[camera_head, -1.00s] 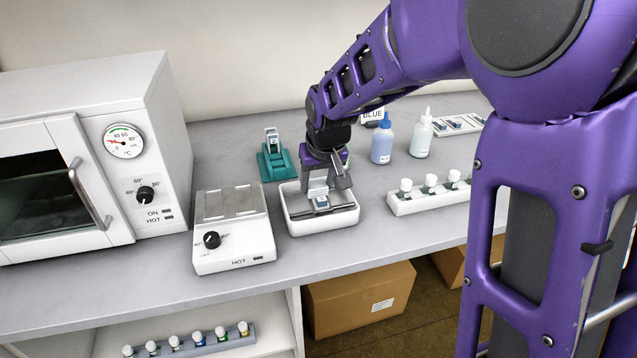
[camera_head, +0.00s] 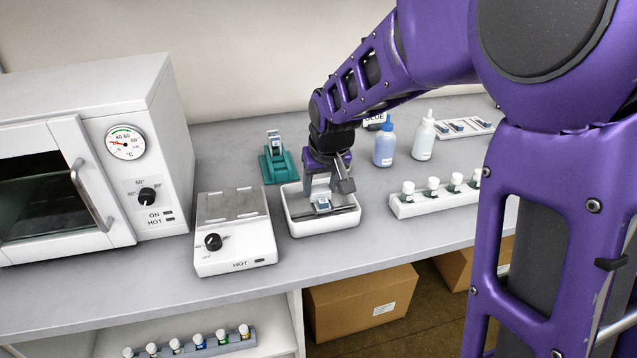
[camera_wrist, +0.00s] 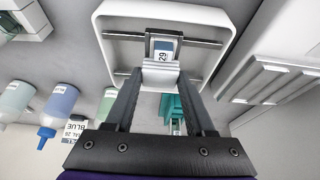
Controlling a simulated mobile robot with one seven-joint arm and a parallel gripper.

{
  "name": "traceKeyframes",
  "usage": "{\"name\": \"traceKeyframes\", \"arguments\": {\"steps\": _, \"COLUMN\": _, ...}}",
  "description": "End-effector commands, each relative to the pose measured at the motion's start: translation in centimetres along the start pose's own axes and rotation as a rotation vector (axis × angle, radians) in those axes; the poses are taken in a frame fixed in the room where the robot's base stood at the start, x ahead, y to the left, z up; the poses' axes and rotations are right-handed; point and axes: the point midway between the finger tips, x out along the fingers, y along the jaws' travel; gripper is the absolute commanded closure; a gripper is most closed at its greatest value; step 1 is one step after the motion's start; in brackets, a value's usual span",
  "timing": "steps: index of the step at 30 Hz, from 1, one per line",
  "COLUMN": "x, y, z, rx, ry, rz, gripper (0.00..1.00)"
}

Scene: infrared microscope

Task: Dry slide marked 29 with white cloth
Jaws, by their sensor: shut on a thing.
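The slide marked 29 (camera_wrist: 163,48) lies across dark rails in a shallow white tray (camera_wrist: 108,25), its number legible in the wrist view. In the head view the slide (camera_head: 322,203) is small and the tray (camera_head: 328,230) stands right of the hotplate. My gripper (camera_wrist: 158,85) is shut on a folded white cloth (camera_wrist: 160,74). The cloth is right beside the slide's end and overlaps it in the wrist view; I cannot tell whether they touch. In the head view my gripper (camera_head: 325,192) points down into the tray, and the cloth is hard to make out.
A hotplate (camera_head: 236,245) and an oven (camera_head: 90,160) stand left. A teal holder with a slide (camera_head: 279,164) is behind the tray. A rack of vials (camera_head: 433,199), a blue bottle (camera_head: 384,146) and a white bottle (camera_head: 423,138) stand right. The counter's front strip is clear.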

Motion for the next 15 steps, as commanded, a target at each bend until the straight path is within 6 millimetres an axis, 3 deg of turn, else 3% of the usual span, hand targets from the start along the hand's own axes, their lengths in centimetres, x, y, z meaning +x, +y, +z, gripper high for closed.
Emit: {"name": "traceKeyframes", "arguments": {"steps": 15, "x": 0.19, "y": -0.04, "z": -0.12, "rx": 0.000, "ry": -0.005, "rz": -0.001, "gripper": 0.90}}
